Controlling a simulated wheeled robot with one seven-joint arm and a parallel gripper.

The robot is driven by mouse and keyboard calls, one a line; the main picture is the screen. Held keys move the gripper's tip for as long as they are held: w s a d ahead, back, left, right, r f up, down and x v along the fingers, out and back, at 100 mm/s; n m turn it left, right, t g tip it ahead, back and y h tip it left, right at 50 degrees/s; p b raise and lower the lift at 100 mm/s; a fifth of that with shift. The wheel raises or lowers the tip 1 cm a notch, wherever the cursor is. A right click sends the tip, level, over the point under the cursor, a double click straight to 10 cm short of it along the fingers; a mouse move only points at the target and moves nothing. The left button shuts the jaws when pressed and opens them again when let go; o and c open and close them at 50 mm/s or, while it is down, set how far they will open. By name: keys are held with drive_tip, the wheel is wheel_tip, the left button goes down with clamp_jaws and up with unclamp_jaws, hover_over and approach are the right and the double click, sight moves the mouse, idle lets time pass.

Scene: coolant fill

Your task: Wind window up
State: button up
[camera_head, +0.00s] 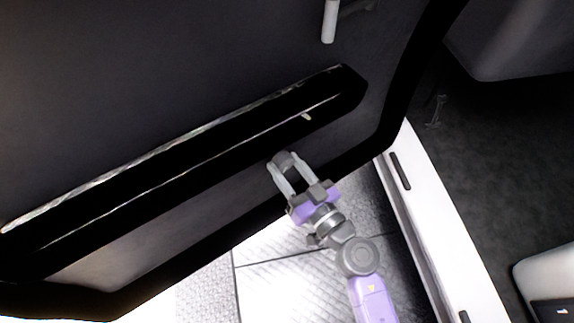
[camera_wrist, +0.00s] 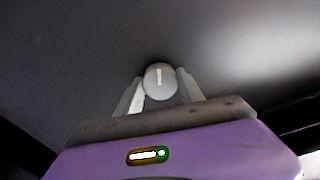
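A round grey knob (camera_wrist: 160,80) with a short white line on its face is on the dark inner door panel (camera_head: 150,70). It also shows low on the door in the head view (camera_head: 284,158), below the armrest. I take it to be the window control. My gripper (camera_wrist: 160,84) reaches the panel with its two fingers apart, one on each side of the knob. The fingers are close to the knob, and I see no clear contact. In the head view, my gripper (camera_head: 285,168) is below the armrest, its fingers pointing up at the door.
A long black armrest (camera_head: 340,88) with a small light lever (camera_head: 306,116) runs across the door just above my gripper. A pale handle (camera_head: 329,22) is higher up. The white door sill (camera_head: 435,220) and dark car floor (camera_head: 460,140) are at right. Light paving lies below.

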drive_tip(key=c, duration=0.4)
drive_tip(key=shift+o, duration=0.2)
